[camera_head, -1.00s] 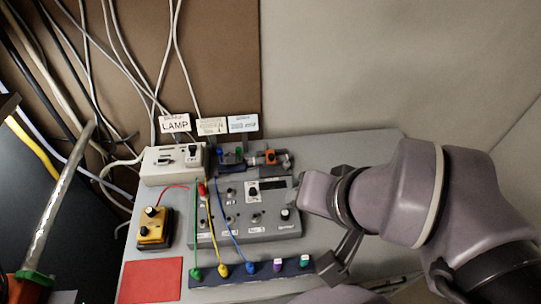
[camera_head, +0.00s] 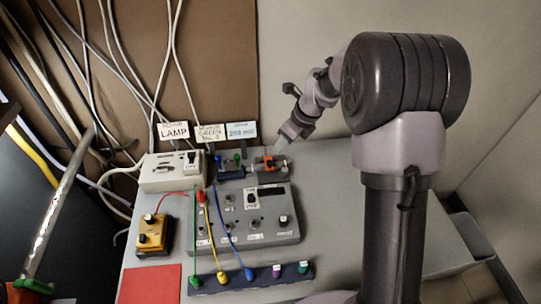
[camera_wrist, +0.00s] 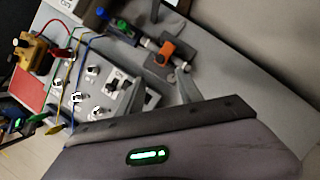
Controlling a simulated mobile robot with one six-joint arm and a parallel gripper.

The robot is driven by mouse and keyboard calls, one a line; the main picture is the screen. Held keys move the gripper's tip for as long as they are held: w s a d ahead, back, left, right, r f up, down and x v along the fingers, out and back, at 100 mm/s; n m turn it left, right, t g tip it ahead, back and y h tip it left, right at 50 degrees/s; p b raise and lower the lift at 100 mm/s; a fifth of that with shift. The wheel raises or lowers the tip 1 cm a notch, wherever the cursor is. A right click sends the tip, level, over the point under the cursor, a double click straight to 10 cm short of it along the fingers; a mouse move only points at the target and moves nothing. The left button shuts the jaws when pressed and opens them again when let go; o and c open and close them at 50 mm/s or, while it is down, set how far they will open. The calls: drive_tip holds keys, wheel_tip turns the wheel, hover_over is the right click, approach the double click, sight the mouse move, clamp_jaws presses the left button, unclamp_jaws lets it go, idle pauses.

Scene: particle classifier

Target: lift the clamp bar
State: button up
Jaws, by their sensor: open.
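The likely clamp bar is the orange piece (camera_head: 268,163) across a small light tube on the dark fixture at the back of the table. In the wrist view the orange piece (camera_wrist: 183,52) lies beyond my fingertips, tilted in the picture. My gripper (camera_head: 283,146) is just above and behind it in the head view, pointing down. In the wrist view the fingers of my gripper (camera_wrist: 160,90) are spread apart with nothing between them. I cannot tell if a finger touches the fixture.
The grey control box (camera_head: 255,228) with knobs and cables stands in front of the fixture. A white lamp box (camera_head: 165,172) and a yellow box (camera_head: 152,234) stand to the left. A red mat (camera_head: 150,284) lies front left.

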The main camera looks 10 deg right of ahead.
sight(270, 162)
drive_tip(key=b+x, duration=0.4)
drive_tip(key=x, duration=0.8)
drive_tip(key=shift+w+f, duration=0.1)
drive_tip(key=shift+f, duration=0.2)
clamp_jaws()
idle(0.6)
